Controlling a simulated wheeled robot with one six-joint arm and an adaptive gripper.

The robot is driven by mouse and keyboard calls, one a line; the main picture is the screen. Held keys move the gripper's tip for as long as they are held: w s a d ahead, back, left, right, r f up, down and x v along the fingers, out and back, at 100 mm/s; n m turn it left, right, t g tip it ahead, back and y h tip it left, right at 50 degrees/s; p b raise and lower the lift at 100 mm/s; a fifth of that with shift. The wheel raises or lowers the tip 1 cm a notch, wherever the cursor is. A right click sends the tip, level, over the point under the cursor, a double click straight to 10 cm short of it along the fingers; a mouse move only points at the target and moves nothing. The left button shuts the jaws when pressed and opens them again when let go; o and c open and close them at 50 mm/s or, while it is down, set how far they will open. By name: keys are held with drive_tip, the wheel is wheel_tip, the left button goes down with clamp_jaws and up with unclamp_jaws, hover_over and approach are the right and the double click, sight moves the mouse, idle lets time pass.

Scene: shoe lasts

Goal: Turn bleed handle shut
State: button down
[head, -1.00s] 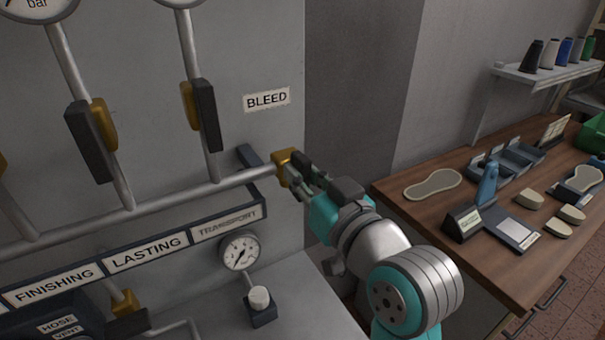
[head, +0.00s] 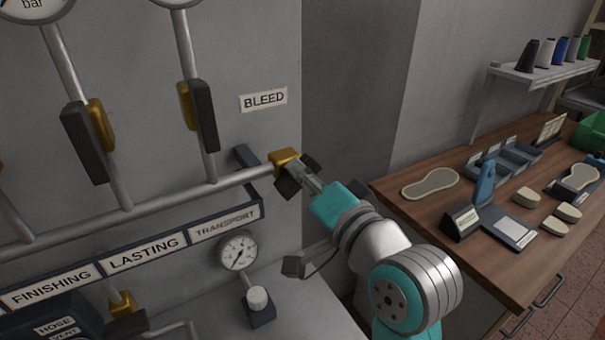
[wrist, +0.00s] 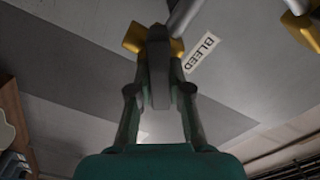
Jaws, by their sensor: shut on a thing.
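The bleed valve has a brass body (head: 284,158) at the right end of the horizontal pipe, below the BLEED label (head: 264,100). Its dark handle (wrist: 158,78) shows in the wrist view between my fingers, in front of the brass body (wrist: 140,38). My gripper (head: 296,180) is at the valve, shut on the handle. In the head view the fingers and wrist hide much of the handle.
Two more dark valve handles (head: 85,143) stand on the pipes to the left. A small gauge (head: 238,251) and a white knob (head: 258,298) are below the pipe. A workbench (head: 440,222) with shoe parts stands at the right.

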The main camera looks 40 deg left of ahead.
drive_tip(key=m, duration=0.6)
drive_tip(key=shift+f, duration=0.25)
drive_tip(key=shift+m, duration=0.4)
drive_tip(key=c, duration=1.1)
unclamp_jaws()
drive_tip(key=shift+w, duration=0.1)
drive_tip(key=shift+d, duration=0.1)
drive_tip(key=v, duration=1.2)
drive_tip(key=shift+f, duration=0.1)
